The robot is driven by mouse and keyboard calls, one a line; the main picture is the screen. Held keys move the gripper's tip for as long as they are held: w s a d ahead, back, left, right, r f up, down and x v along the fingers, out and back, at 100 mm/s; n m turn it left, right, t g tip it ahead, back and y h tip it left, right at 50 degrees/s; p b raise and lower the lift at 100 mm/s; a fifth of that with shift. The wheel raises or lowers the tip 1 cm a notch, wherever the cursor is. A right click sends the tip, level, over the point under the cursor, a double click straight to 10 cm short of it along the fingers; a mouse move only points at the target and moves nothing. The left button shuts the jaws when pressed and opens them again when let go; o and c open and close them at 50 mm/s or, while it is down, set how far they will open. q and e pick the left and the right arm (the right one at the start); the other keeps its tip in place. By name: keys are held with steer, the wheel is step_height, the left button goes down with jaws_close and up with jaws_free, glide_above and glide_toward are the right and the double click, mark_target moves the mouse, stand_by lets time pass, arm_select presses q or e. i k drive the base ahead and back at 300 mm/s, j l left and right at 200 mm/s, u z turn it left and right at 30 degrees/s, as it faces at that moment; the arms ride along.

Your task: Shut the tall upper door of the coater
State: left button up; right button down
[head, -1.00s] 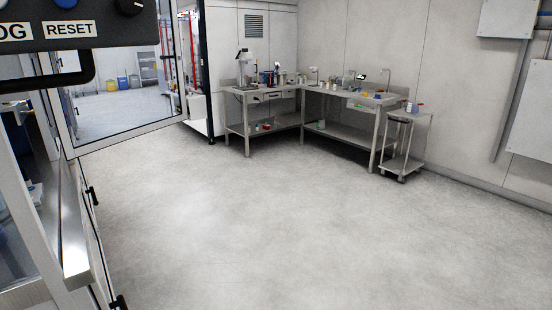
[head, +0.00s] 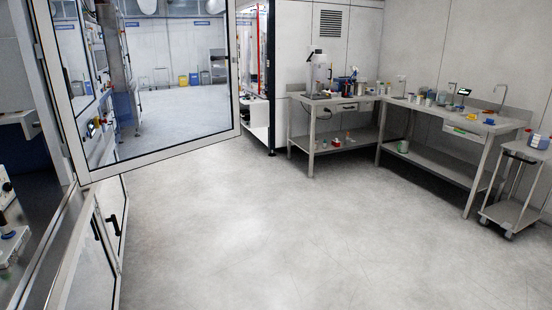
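The tall upper door (head: 168,154) of the coater is a glazed panel in a light metal frame, at the upper left of the head view. It stands swung open, out from the coater (head: 20,150) at the left edge, and its top is cut off by the picture. Its lower edge hangs clear of the floor. The coater's interior is partly visible through the opening on the left. Neither of my grippers is in view.
Lower cabinet doors (head: 95,250) with dark handles stand below the open door. An L-shaped metal bench (head: 435,165) with lab items lines the back, with a small trolley (head: 512,212) at its right end. The floor (head: 270,240) between is clear.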

mark_target(43, 12)
steer(key=i, duration=1.1)
steer(key=i+j+u, duration=0.1)
steer(key=i, duration=0.95)
steer(key=i+u, duration=0.1)
steer(key=i, duration=1)
steer(key=i+l, duration=0.2)
steer(key=i, duration=0.9)
